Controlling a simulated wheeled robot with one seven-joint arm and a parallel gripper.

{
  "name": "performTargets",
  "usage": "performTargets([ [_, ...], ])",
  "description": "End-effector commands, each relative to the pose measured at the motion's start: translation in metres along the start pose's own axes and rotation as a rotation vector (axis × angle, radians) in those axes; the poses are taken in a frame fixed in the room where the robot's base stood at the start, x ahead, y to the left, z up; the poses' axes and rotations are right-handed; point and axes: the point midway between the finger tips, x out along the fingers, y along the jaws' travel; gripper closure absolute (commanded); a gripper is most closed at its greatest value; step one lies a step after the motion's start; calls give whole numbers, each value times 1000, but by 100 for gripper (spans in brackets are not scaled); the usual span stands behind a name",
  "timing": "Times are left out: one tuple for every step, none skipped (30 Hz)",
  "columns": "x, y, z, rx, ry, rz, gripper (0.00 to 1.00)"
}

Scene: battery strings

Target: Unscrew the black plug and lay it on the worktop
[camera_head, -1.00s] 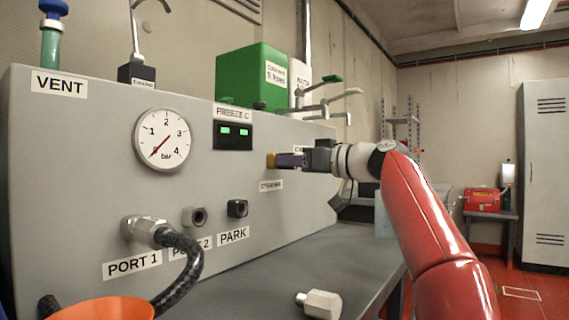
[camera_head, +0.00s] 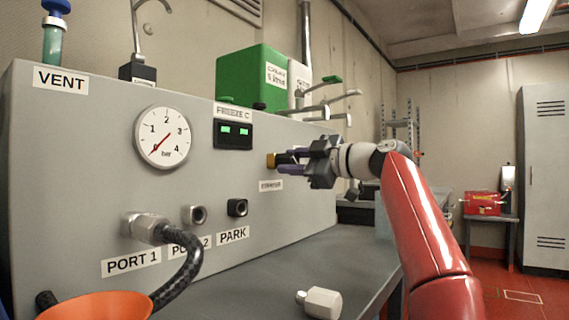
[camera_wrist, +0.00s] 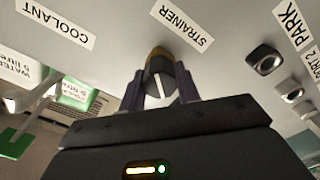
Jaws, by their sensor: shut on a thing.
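The black plug (camera_wrist: 161,80), with a white line across its face, sits at the brass-coloured fitting (camera_wrist: 157,52) by the STRAINER label. In the head view the brass fitting (camera_head: 270,161) shows on the grey panel, with the dark plug (camera_head: 284,159) in front of it. My gripper (camera_head: 291,161) reaches in from the right and is shut on the plug, one finger on each side. In the wrist view my gripper (camera_wrist: 162,88) has the plug between its fingers. The plug is still at the fitting. The thread is hidden. The grey worktop (camera_head: 262,275) lies below.
A pale hex-headed fitting (camera_head: 320,303) lies on the worktop. The PARK socket (camera_head: 237,208) is empty. The worktop's middle is clear.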

Motion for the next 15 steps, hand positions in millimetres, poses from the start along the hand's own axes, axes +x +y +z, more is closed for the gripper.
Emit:
performTargets([
  [0,0,0,-47,1,0,100],
  [0,0,0,-71,1,0,100],
  [0,0,0,-93,1,0,100],
  [0,0,0,-103,1,0,100],
  [0,0,0,-108,1,-1,100],
  [0,0,0,-110,0,-1,100],
  [0,0,0,-110,0,-1,100],
  [0,0,0,-109,0,-1,100],
  [0,0,0,-108,0,-1,100],
  [0,0,0,-108,0,-1,66],
  [0,0,0,-108,0,-1,62],
  [0,0,0,-107,0,-1,57],
  [0,0,0,-107,0,-1,53],
  [0,0,0,-107,0,-1,49],
  [0,0,0,-106,0,-1,44],
])
